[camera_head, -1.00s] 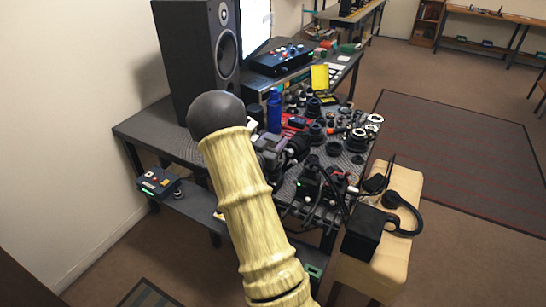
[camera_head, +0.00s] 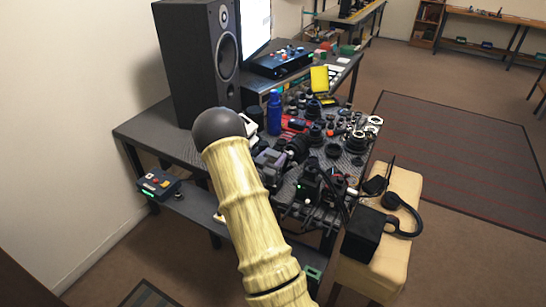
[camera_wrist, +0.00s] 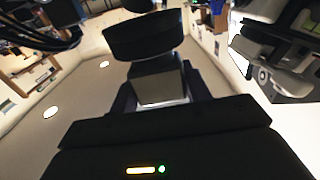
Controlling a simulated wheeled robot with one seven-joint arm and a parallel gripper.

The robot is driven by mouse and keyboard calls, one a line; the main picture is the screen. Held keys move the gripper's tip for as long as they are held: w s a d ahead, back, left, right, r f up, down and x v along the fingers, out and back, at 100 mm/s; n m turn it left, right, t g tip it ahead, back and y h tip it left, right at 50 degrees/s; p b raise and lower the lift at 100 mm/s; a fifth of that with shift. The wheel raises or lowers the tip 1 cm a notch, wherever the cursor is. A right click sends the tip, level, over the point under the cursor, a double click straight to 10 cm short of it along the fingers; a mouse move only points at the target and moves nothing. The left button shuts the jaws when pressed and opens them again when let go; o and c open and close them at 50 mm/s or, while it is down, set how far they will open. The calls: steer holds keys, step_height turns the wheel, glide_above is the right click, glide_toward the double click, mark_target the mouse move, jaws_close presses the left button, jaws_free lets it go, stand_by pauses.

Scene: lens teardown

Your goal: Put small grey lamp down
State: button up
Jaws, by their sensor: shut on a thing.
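The small grey lamp (camera_wrist: 160,86) is between the fingers of my gripper (camera_wrist: 158,98) in the wrist view. It has a grey, boxy lower part and a wide, dark round part (camera_wrist: 143,36) beyond it. My gripper is shut on it. In the head view my yellow arm reaches toward the cluttered table (camera_head: 152,128). The gripper and lamp are hard to pick out there among the dark parts. I cannot tell whether the lamp touches the tabletop.
A tall black speaker (camera_head: 195,60) and a blue bottle (camera_head: 274,112) stand on the table. Several dark lens parts (camera_head: 333,150) crowd it. A tan stool (camera_head: 398,262) at the right bears a black box (camera_head: 366,236) and headphones (camera_head: 410,212). The table's left end is bare.

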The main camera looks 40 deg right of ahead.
steer(key=shift+f+b, duration=0.4)
steer(key=o, duration=1.1)
steer(key=shift+r, duration=0.1)
steer(key=shift+r+p, duration=0.4)
steer(key=shift+p, duration=0.15)
steer(key=b+v, duration=0.3)
steer(key=v, duration=0.9)
steer(key=shift+f, duration=0.15)
